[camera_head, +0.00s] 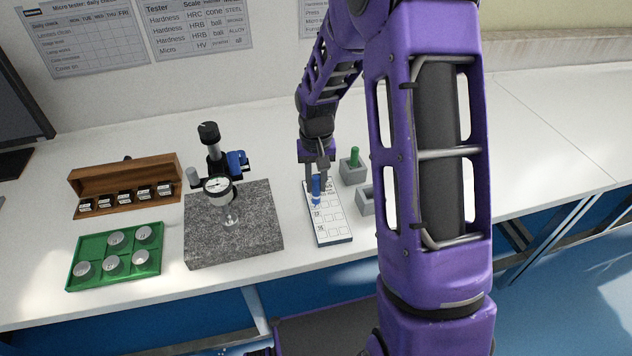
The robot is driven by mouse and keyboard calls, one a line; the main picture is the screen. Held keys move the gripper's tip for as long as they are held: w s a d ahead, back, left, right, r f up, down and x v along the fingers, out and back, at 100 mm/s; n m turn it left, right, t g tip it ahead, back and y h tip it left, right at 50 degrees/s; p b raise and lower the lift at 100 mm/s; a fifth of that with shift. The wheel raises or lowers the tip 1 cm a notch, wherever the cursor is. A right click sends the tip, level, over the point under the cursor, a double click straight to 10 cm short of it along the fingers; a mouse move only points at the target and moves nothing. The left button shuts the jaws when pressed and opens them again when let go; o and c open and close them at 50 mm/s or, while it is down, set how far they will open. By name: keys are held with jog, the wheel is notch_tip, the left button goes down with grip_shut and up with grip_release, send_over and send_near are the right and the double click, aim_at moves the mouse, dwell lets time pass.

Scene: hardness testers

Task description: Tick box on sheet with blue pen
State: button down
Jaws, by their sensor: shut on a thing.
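My gripper (317,172) is shut on the blue pen (316,190) and holds it upright over the upper left part of the sheet (333,234). The sheet is white with rows of small boxes and lies on a dark-edged board on the bench. The pen's lower end is at or just above the sheet; I cannot tell whether it touches. I cannot make out any tick mark at this size. The pen and gripper hide part of the sheet's left column.
A green pen (354,156) stands in a grey holder (353,173) right of the sheet. Another grey holder (366,203) is partly behind my arm. A granite plate (255,240) with a dial gauge (218,189), a green tray (75,270) and a wooden case (124,172) stand left.

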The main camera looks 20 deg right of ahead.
jog(key=shift+r+p, duration=1.45)
jog(key=shift+r, duration=1.55)
